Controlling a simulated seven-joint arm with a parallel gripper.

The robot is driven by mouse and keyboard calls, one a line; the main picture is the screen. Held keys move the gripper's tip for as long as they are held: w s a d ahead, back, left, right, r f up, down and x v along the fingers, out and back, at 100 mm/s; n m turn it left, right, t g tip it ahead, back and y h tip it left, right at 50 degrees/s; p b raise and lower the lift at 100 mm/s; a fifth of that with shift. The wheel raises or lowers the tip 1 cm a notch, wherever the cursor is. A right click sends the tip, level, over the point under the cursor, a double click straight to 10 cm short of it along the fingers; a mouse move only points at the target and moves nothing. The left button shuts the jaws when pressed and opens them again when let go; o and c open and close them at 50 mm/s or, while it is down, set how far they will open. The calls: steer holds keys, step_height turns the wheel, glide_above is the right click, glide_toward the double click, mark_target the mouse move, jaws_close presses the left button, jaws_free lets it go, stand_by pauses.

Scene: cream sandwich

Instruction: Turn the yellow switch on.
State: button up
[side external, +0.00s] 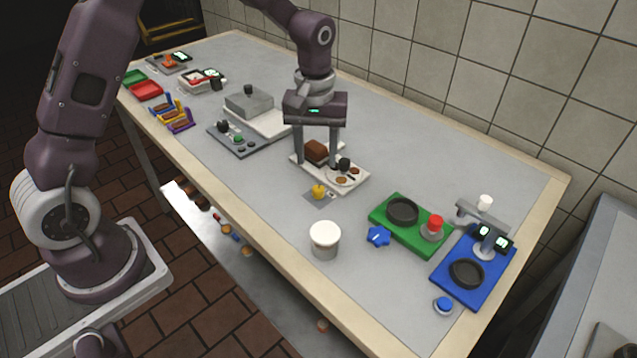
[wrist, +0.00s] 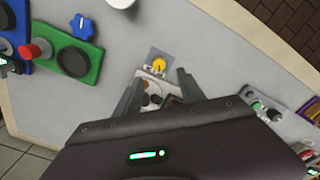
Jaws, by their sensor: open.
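The yellow switch (side external: 319,191) is a small yellow knob on a grey square plate, near the front of the table's middle. It also shows in the wrist view (wrist: 159,65), just beyond the fingertips and between their lines. I cannot tell its on or off position. My gripper (side external: 317,163) points down with its fingers apart and nothing held between them. It is over the white tray (side external: 358,186) behind the switch, apart from the switch. In the wrist view, the open fingers (wrist: 156,76) stand on either side of the tray.
The tray holds a brown block (side external: 316,151) and dark round parts, close to my fingers. A white tub (side external: 324,240), a blue star knob (side external: 378,236) and a green board (side external: 388,222) stand to the right. A grey control panel (side external: 240,146) is at left. Bare table surrounds the switch's front.

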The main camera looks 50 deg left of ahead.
mark_target(318, 188)
steer(key=f, duration=0.9)
steer(key=shift+w, duration=0.25)
jaws_close()
